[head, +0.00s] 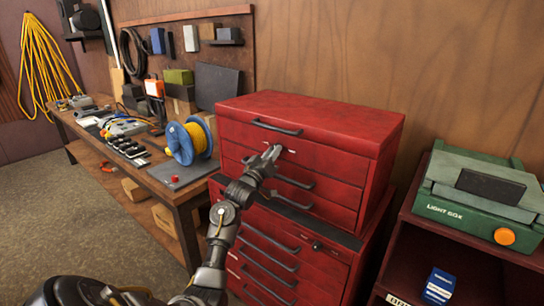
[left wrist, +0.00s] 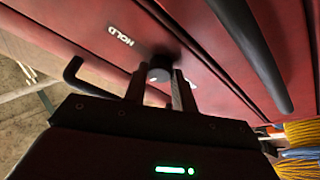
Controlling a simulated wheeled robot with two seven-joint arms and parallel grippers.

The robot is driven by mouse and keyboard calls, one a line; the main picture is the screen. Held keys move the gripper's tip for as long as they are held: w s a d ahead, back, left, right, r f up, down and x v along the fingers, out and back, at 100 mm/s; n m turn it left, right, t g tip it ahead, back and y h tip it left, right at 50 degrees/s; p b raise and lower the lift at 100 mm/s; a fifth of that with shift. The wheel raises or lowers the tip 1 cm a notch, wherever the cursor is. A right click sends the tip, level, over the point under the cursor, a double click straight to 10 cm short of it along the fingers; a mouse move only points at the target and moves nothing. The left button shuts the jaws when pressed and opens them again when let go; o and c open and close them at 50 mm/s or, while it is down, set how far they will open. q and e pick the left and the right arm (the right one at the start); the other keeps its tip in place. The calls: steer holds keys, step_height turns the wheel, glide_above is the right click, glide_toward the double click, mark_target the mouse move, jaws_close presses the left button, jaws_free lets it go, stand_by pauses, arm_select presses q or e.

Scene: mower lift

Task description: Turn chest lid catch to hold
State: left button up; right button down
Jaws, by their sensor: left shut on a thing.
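The red tool chest (head: 300,115) stands against the wood wall, with its lid down. My left gripper (head: 271,155) reaches to the chest's upper front, just below the lid handle. In the left wrist view, the two fingers of the gripper (left wrist: 158,88) are shut on a small dark round catch knob (left wrist: 158,73), one finger on each side. A white HOLD label (left wrist: 120,36) is on the red front beside the knob. The knob is hidden by the gripper in the head view, and I cannot tell which way it is turned. My right gripper is not in view.
A workbench (head: 180,195) stands to the left, with a blue reel of yellow cord (head: 188,142) near the chest. A green light box (head: 480,195) sits on a dark red shelf at the right. Black drawer handles (head: 275,127) stick out from the chest front.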

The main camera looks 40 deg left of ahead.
arm_select(q)
steer(key=m+h+b, duration=0.1)
steer(key=m, duration=0.1)
steer(key=m+h+b, duration=0.1)
steer(key=m, duration=0.2)
steer(key=shift+a+f+h, duration=0.15)
steer(key=shift+h, duration=0.15)
steer(key=m+h+b, duration=0.1)
steer(key=m, duration=0.2)
steer(key=m+h+b, duration=0.1)
steer(key=m+h, duration=0.1)
steer(key=m, duration=0.1)
steer(key=shift+a+m, duration=0.2)
steer(key=shift+m, duration=0.2)
steer(key=m+h, duration=0.1)
steer(key=m, duration=0.1)
steer(key=m+g+h+b, duration=0.1)
steer(key=m, duration=0.2)
steer(key=shift+a+r+m+b, duration=0.1)
steer(key=shift+r+m+b, duration=0.1)
steer(key=shift+m+b, duration=0.1)
steer(key=shift+r+m+g+h+b, duration=0.15)
steer(key=shift+m+g+h+b, duration=0.35)
steer(key=shift+m, duration=1.3)
steer(key=o, duration=1)
steer(key=shift+s, duration=0.1)
